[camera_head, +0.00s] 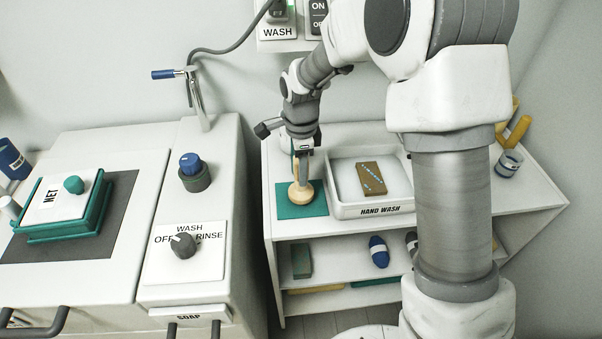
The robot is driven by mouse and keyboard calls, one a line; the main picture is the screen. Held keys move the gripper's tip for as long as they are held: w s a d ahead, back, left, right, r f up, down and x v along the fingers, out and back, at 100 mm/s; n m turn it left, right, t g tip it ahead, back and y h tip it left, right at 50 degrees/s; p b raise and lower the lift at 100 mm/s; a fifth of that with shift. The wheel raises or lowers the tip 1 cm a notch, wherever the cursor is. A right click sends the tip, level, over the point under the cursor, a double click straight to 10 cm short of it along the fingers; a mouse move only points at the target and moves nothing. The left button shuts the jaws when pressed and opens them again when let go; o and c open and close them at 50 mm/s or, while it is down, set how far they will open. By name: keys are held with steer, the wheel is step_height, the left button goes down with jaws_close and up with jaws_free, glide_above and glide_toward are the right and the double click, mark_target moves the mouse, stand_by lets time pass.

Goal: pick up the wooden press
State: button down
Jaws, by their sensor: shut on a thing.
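The wooden press (300,193) is a pale wooden piece with a round base, standing at the green mat (287,211) on the white shelf unit's top. My gripper (303,168) comes down on it from above and is shut on its upper part. The fingers hide part of the handle. I cannot tell whether the base touches the mat or is just above it.
A white tray marked HAND WASH (372,211) with a brown block (371,178) stands right beside the mat. A cup (509,163) and yellow items (517,128) are at the far right. The white washing unit (186,148) is at the left.

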step_height(320, 180, up, 3)
steer(key=shift+r, duration=0.15)
steer(key=s+d+r, duration=0.2)
steer(key=d+r, duration=0.4)
steer(key=d, duration=0.5)
steer(key=shift+d+r+p, duration=0.25)
steer(key=shift+r+p, duration=0.05)
steer(key=c, duration=1)
jaws_free()
steer(key=shift+c, duration=0.2)
jaws_close()
